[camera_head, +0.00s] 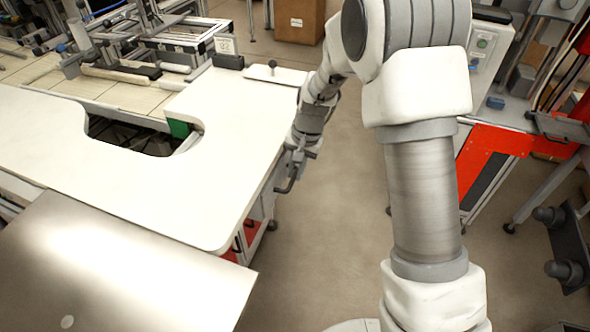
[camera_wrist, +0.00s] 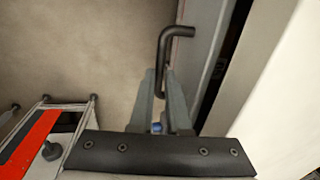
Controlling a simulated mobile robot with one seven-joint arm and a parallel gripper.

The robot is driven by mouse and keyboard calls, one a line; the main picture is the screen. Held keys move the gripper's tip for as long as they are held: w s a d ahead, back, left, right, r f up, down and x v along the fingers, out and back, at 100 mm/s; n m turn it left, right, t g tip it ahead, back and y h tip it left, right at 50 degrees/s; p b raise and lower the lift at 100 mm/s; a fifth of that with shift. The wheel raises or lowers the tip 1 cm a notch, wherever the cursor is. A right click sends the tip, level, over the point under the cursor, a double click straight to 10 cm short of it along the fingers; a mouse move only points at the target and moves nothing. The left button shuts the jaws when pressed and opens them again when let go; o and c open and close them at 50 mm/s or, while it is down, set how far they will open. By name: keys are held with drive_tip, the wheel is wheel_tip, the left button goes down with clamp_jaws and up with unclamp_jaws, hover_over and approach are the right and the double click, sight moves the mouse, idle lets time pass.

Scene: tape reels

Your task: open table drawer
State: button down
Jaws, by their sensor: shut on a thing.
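The white table (camera_head: 170,200) fills the left of the head view. The drawer front under its right edge is a grey panel (camera_wrist: 208,40) in the wrist view. A dark bent bar handle (camera_wrist: 172,42) stands out from this front; it also shows in the head view (camera_head: 290,184). My gripper (camera_wrist: 165,78) is at the handle, with its two grey fingers closed on the bar. The bar's far end sticks out past the fingertips. A dark gap (camera_wrist: 228,60) shows between the drawer front and the white tabletop. The drawer's inside is hidden.
A bare metal sheet (camera_head: 110,275) covers the front left corner. Clear floor (camera_head: 330,230) lies right of the table. A red and grey machine (camera_head: 490,150) stands farther right. A cardboard box (camera_head: 298,20) stands at the back.

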drive_tip(key=s+d+b, duration=0.1)
drive_tip(key=s+d, duration=0.2)
drive_tip(key=d, duration=0.5)
drive_tip(key=s+d+b, duration=0.1)
drive_tip(key=s+d, duration=0.2)
drive_tip(key=d, duration=0.6)
drive_tip(key=shift+d, duration=0.15)
drive_tip(key=shift+s, duration=0.1)
drive_tip(key=c, duration=0.9)
unclamp_jaws()
drive_tip(key=d+r+p, duration=0.1)
drive_tip(key=r, duration=0.4)
drive_tip(key=d+r, duration=0.1)
drive_tip(key=r, duration=0.5)
drive_tip(key=s+d+r+p, duration=0.1)
drive_tip(key=r, duration=0.5)
drive_tip(key=shift+r+p, duration=0.1)
drive_tip(key=shift+p, duration=0.2)
